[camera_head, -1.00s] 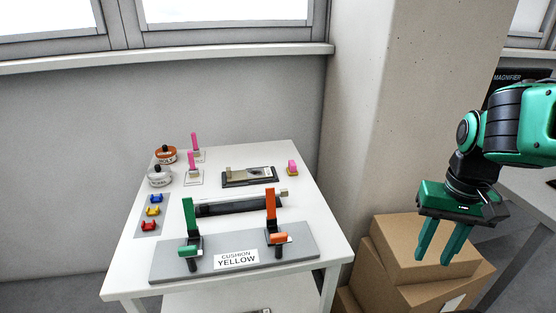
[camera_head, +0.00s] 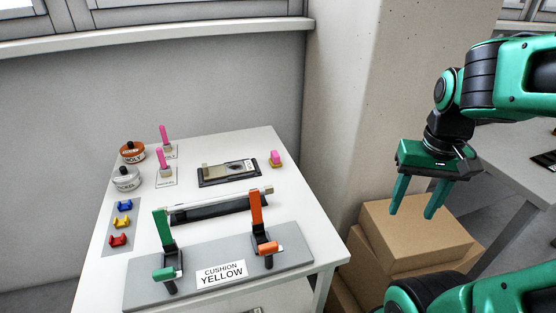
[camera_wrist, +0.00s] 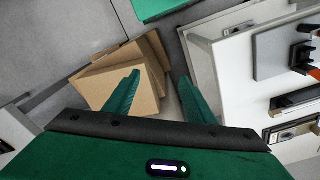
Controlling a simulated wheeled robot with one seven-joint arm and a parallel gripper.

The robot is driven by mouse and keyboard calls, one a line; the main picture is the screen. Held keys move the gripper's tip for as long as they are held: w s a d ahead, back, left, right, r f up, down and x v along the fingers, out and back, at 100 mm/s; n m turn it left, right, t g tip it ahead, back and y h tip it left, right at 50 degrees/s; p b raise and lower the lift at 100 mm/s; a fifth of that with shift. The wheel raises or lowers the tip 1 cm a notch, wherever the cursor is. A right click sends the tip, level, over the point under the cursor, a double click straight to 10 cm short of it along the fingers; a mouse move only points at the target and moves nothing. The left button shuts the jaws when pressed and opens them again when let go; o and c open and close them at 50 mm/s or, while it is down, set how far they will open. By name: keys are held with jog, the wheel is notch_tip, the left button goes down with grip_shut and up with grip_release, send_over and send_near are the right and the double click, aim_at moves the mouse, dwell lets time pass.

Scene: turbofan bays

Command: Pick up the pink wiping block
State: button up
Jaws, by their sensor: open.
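My gripper (camera_head: 412,214) hangs off the table's right side, fingers pointing down, apart and empty, in front of cardboard boxes. It is well to the right of the block. The wrist view also shows my gripper (camera_wrist: 159,77) with its two green fingers spread over the boxes. I cannot make out the pink block in that view.
Two pink-handled brushes (camera_head: 163,133), round tins and coloured clips sit at the left. Cardboard boxes (camera_head: 415,235) and a concrete pillar (camera_head: 375,100) stand right of the table.

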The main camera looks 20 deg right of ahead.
jog(key=w+a+r+n+t, duration=0.1)
jog(key=w+a+n, duration=0.15)
jog(key=w, duration=0.75)
jog(key=n+t, duration=0.3)
send_near(275, 153)
jog(key=x, duration=0.4)
jog(key=shift+s+a+f, duration=0.15)
jog(key=shift+a+f, duration=0.05)
jog(key=shift+a, duration=0.05)
jog(key=shift+d+x, duration=0.15)
jog(key=shift+x, duration=1.45)
jog(key=shift+d+x, duration=0.15)
jog(key=shift+x, duration=1.45)
jog(key=shift+r, duration=0.1)
jog(key=c, duration=1.1)
jog(key=shift+r, duration=0.1)
